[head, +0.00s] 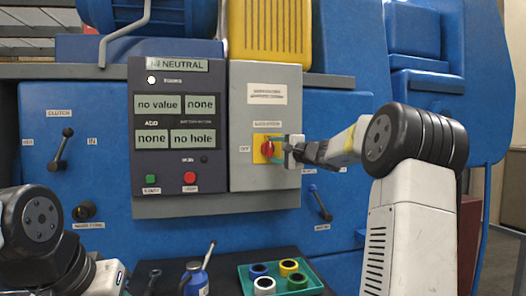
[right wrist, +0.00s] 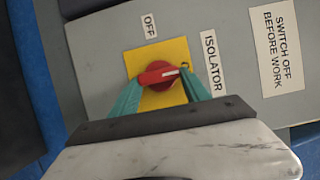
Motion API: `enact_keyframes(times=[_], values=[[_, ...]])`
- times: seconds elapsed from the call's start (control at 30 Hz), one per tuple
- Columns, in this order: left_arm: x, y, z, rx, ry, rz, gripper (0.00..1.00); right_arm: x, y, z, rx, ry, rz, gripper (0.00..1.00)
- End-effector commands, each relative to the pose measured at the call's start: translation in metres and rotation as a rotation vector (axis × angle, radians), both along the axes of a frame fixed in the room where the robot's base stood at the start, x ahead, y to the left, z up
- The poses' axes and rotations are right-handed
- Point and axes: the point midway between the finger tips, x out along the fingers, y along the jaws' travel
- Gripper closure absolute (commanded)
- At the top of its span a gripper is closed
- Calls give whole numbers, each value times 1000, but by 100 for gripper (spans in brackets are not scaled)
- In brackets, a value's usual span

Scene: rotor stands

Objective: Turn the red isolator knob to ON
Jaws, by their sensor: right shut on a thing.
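The red isolator knob (head: 267,148) sits on a yellow plate (head: 258,156) on the grey isolator box. In the right wrist view the knob (right wrist: 155,75) has a raised handle with a pale mark near its right end. The handle points toward the ISOLATOR label (right wrist: 213,62), not toward the OFF label (right wrist: 149,25). My right gripper (head: 277,146) is at the knob from the right, its teal fingers on either side of it, shut on it. The ON side is hidden behind the gripper. My left arm shows at the lower left, but its gripper is out of view.
A dark control panel (head: 178,80) with display fields and green and red buttons is left of the grey box (head: 265,85). Levers (head: 61,148) (head: 320,204) stick out on both sides. Below, a dark bench holds a green tray (head: 312,284) with coloured rings and a blue bottle (head: 195,280).

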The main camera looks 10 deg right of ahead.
Motion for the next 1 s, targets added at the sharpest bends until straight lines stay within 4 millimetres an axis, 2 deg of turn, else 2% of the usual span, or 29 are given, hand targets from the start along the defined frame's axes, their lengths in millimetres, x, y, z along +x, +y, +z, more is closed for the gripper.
enact_keyframes(times=[0.2,0.23,0.33,0.67,0.77,1.0], values=[[0,0,0,0,0,0,64,0,0,-2,3,3,0,86],[0,0,0,0,0,0,64,0,0,-2,3,3,0,42],[0,0,0,0,0,0,64,0,0,-2,2,3,0,24],[0,0,0,0,0,0,64,-2,-1,-1,0,1,0,24],[0,0,0,0,0,0,64,-10,-5,0,0,1,0,24],[0,0,0,0,0,0,64,-47,-22,-1,0,2,-3,24]])
